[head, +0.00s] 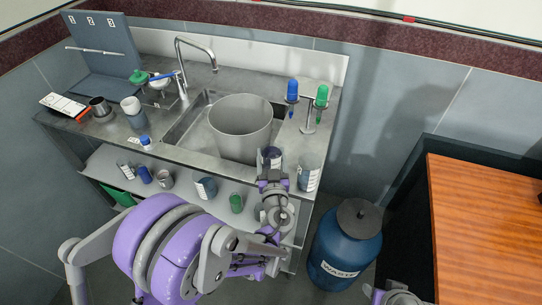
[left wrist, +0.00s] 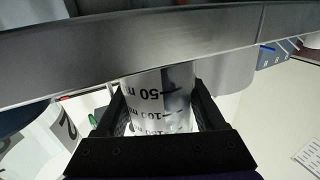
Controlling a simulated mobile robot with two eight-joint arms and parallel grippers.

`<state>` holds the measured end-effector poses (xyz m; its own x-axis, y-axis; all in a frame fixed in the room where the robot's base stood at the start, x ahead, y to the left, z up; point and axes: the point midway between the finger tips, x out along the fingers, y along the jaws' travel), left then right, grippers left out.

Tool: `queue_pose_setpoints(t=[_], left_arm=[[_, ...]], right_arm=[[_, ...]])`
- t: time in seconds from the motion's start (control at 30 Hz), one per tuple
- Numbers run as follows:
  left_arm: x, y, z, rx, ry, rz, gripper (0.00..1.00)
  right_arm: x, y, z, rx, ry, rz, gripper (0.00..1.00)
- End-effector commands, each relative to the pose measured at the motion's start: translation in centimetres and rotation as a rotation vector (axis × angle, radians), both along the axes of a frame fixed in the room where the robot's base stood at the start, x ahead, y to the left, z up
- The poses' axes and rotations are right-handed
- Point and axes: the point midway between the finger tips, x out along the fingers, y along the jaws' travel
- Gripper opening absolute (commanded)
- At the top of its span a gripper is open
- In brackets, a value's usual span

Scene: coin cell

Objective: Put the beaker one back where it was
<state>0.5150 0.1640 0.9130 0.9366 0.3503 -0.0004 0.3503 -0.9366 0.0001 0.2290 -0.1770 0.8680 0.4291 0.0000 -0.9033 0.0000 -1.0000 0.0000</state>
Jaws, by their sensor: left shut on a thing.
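My left gripper (head: 272,174) is shut on a beaker (head: 271,156) at the front edge of the sink counter (head: 222,167). In the left wrist view the beaker (left wrist: 160,92) sits between the two fingers, its 50 and 100 marks upside down in the picture. The gripper hides its lower part in the head view, so I cannot tell whether it touches the counter. A second marked beaker (head: 309,172) stands just right of it. Part of what seems my right gripper (head: 396,297) shows at the bottom edge; its fingers are not clear.
A large grey bin (head: 240,125) stands in the sink. A shelf below holds bottles and a beaker (head: 205,187). A stand with blue and green brushes (head: 309,115) is at the back right. A blue waste drum (head: 345,245) and a wooden table (head: 490,220) are right.

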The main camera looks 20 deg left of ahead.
Motion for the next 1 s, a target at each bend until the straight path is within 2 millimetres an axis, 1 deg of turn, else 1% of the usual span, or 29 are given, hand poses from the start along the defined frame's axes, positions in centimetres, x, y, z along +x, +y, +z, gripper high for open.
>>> queue_pose_setpoints(t=[0.2, 0.23, 0.37, 0.4, 0.6, 0.7, 0.77, 0.87, 1.0], left_arm=[[0.0, 0.0, -0.4, 0.000, 0.000, 0.000, 0.10], [0.0, 0.0, -0.4, 0.000, 0.000, 0.000, 0.74], [0.0, 0.0, -0.3, 0.000, 0.000, 0.000, 0.98], [0.0, 0.0, -0.3, 0.000, 0.000, 0.000, 1.00], [0.0, 0.0, -0.3, 0.000, 0.000, 0.000, 1.00], [0.0, 0.0, 0.2, 0.000, -0.001, 0.000, 1.00], [-0.7, -0.3, 0.1, -0.001, 0.000, -0.002, 1.00], [-2.3, -1.0, 0.0, -0.001, 0.000, -0.003, 1.00], [-5.3, -2.1, -0.1, -0.001, 0.001, -0.005, 1.00]], right_arm=[[-0.1, 0.0, -0.4, 0.000, 0.001, 0.000, 0.50], [-0.1, 0.0, -0.4, 0.000, 0.001, 0.000, 0.50], [0.0, 0.0, -0.3, 0.000, 0.001, 0.000, 0.50], [0.0, 0.0, -0.3, 0.000, 0.001, 0.000, 0.50], [0.0, 0.0, -0.2, 0.000, 0.001, 0.000, 0.50], [0.0, 0.0, 0.2, 0.000, -0.001, 0.000, 0.50], [0.0, 0.0, 0.0, 0.000, 0.000, 0.000, 0.50], [0.0, 0.0, -0.3, 0.000, 0.001, 0.000, 0.50], [-0.1, 0.0, -0.7, 0.000, 0.002, 0.000, 0.50]])
